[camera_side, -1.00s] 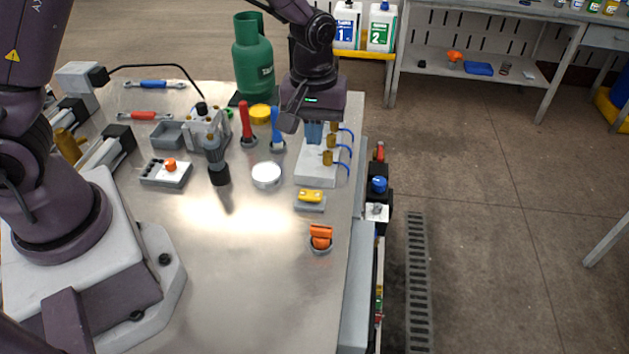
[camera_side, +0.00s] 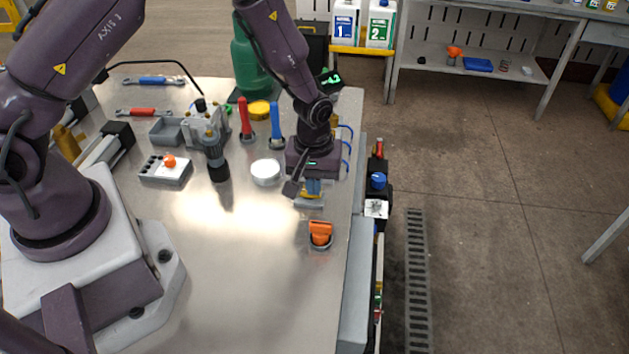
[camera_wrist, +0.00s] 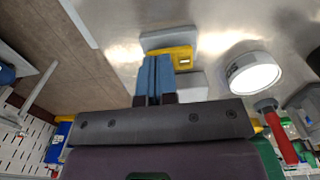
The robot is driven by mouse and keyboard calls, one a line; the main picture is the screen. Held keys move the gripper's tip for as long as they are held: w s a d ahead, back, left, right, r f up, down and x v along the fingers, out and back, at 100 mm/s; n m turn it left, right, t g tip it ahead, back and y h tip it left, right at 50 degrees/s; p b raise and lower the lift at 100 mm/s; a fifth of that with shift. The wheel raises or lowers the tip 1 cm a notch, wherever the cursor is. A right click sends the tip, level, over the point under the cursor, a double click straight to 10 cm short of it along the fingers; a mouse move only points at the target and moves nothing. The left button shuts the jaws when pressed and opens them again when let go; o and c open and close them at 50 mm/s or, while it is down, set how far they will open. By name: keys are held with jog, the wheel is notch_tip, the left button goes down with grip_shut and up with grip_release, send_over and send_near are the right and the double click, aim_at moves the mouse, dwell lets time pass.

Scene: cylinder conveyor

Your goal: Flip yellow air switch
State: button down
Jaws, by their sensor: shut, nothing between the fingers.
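The yellow air switch (camera_wrist: 182,57) sits on a grey base (camera_wrist: 170,39) in the wrist view, just beyond my fingertips. In the side view only a strip of its yellow rocker (camera_side: 311,195) shows under my gripper, above the grey base (camera_side: 309,205). My gripper (camera_side: 313,187) points down over the switch with its blue fingers shut and nothing between them. In the wrist view the blue fingertips (camera_wrist: 155,58) overlap the left part of the yellow switch. I cannot tell whether they touch it.
An orange switch (camera_side: 320,232) stands nearer the camera on the metal table. A white round disc (camera_side: 266,172), a red-handled tool (camera_side: 245,120) and a blue-handled tool (camera_side: 275,125) stand to the left. The table's right edge is close. The table's middle is clear.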

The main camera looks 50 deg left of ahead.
jog(key=shift+f+g, duration=0.2)
jog(key=shift+g, duration=0.1)
jog(key=shift+s, duration=0.1)
jog(key=shift+s+a+r+y, duration=0.15)
jog(key=shift+s+a+y, duration=0.15)
jog(key=shift+s+a, duration=0.25)
jog(key=shift+r, duration=0.6)
notch_tip(320, 180, up, 13)
jog(key=s+a, duration=0.2)
jog(key=shift+f, duration=0.15)
